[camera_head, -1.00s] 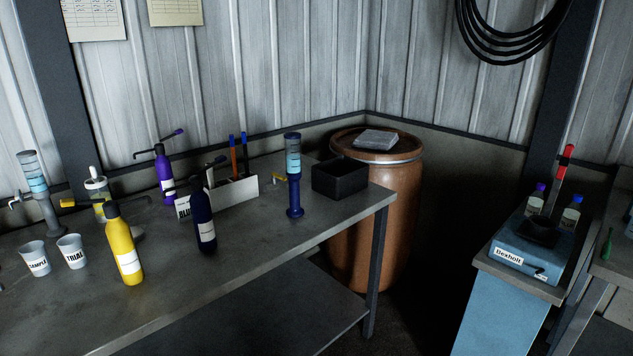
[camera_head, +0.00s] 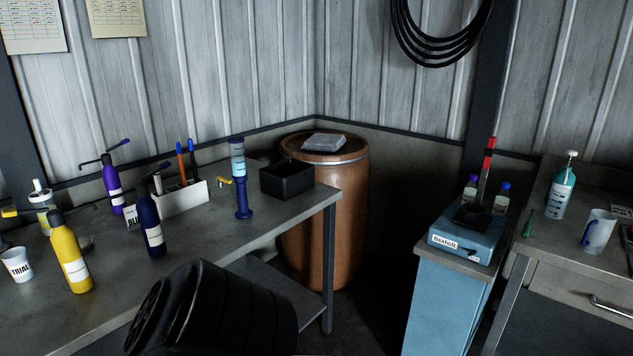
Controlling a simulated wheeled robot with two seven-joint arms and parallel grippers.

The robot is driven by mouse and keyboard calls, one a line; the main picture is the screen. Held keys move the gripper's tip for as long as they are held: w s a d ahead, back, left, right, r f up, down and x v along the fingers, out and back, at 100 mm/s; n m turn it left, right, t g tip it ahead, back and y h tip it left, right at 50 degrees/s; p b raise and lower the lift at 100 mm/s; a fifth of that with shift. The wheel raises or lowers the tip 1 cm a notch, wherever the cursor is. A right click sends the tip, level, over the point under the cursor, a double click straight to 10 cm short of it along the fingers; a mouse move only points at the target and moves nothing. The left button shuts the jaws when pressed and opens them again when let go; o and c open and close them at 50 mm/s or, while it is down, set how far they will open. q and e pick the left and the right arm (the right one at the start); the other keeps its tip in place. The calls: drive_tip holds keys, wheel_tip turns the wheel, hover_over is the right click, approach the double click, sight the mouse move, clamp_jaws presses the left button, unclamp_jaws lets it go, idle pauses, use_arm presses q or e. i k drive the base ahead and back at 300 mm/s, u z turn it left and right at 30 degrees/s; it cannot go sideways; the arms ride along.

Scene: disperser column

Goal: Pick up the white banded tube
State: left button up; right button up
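I cannot make out for certain a white banded tube. A slim upright tube with a red top and dark band (camera_head: 487,162) stands in the black cup (camera_head: 472,215) on the blue Rexholt device (camera_head: 467,240) at the right. A blue cylinder with a clear banded upper part (camera_head: 238,160) stands upright on the left bench. Pens and a short pale piece show at the white holder (camera_head: 185,200), partly behind the navy bottle (camera_head: 150,225). Neither gripper is in view.
The left bench (camera_head: 275,212) also holds a yellow bottle (camera_head: 70,256), a purple bottle (camera_head: 112,185), a TRIAL cup (camera_head: 17,266) and a black box (camera_head: 287,180). A brown drum (camera_head: 345,210) stands behind.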

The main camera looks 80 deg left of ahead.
sight(157, 179)
drive_tip(key=z, duration=0.1)
drive_tip(key=k, duration=1.5)
drive_tip(key=u, duration=1.6)
